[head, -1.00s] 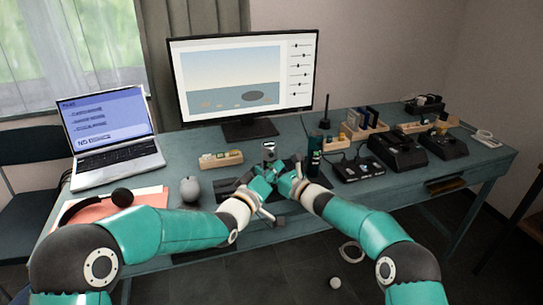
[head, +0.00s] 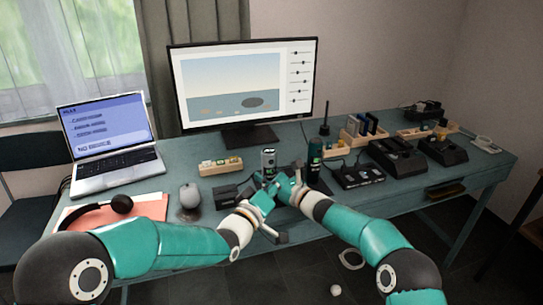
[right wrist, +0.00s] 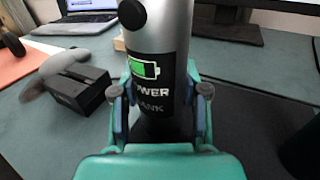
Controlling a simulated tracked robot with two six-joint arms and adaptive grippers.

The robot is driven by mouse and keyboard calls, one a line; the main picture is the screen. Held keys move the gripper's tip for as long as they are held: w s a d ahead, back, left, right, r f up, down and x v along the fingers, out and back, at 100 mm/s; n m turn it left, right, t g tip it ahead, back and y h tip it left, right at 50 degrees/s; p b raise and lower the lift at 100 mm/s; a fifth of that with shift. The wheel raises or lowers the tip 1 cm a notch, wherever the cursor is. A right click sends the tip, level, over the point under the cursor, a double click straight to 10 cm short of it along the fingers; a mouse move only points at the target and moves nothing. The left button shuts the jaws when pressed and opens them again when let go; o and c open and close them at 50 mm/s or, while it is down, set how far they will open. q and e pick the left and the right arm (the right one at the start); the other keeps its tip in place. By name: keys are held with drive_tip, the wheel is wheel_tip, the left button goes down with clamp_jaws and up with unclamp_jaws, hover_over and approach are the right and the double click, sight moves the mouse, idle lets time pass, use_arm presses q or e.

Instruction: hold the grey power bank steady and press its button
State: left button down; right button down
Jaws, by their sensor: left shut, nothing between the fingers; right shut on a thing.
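The grey power bank (head: 268,159) is an upright cylinder near the front middle of the desk. The right wrist view shows its label (right wrist: 150,85) with a green battery icon, and a round dark spot (right wrist: 131,14) that looks like its button. My right gripper (head: 282,182) is shut on the power bank, with a finger on each side of it in the right wrist view (right wrist: 158,100). My left gripper (head: 267,190) is shut and empty, just in front of the power bank's lower part; I cannot tell whether they touch. The power bank's base is hidden.
A dark bottle (head: 315,158) stands close right of the power bank. A wooden block holder (head: 220,166) and the monitor (head: 245,85) are behind. Black chargers (head: 397,155) fill the right side.

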drive_tip(key=c, duration=0.5)
unclamp_jaws()
drive_tip(key=shift+s+d, duration=0.1)
